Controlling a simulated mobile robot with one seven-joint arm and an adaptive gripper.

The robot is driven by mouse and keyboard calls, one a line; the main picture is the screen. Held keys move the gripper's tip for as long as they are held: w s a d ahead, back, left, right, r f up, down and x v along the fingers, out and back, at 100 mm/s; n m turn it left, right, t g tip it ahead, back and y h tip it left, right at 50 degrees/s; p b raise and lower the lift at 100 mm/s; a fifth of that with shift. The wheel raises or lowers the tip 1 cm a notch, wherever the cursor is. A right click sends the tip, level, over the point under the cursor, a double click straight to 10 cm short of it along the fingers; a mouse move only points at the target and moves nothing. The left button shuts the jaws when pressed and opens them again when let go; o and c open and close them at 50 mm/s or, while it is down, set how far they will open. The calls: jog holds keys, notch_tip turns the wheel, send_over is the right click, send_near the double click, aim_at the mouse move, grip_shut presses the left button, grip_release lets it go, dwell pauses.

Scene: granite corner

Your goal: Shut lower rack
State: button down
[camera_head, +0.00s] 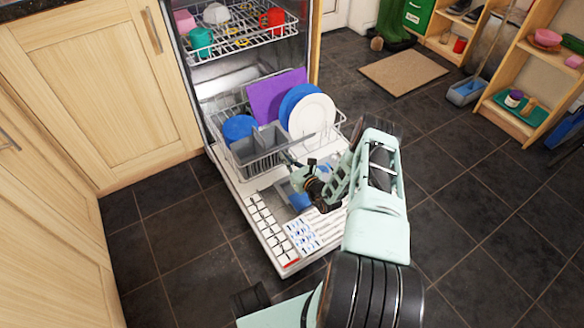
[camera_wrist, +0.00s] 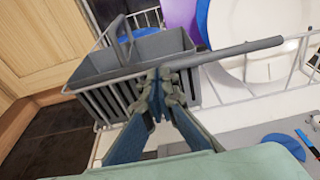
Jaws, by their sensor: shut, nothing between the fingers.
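The lower rack (camera_head: 262,168) of the open dishwasher stands partly out over the lowered door (camera_head: 262,222). It holds a grey cutlery basket (camera_head: 262,141), a purple board (camera_head: 275,97), blue plates and a white plate (camera_head: 312,117). My gripper (camera_head: 287,160) is shut and empty at the rack's front side, by the cutlery basket. In the wrist view my gripper (camera_wrist: 162,75) lies right against or just before the basket (camera_wrist: 130,68) and the rack's front wire (camera_wrist: 245,98); whether it touches cannot be told.
The upper rack (camera_head: 240,35) with cups and a bowl is above. Wooden cabinets (camera_head: 100,85) stand on the left. Dark tiled floor is clear between.

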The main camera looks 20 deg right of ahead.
jog(key=shift+w+a+f, duration=0.1)
jog(key=shift+w, duration=0.6)
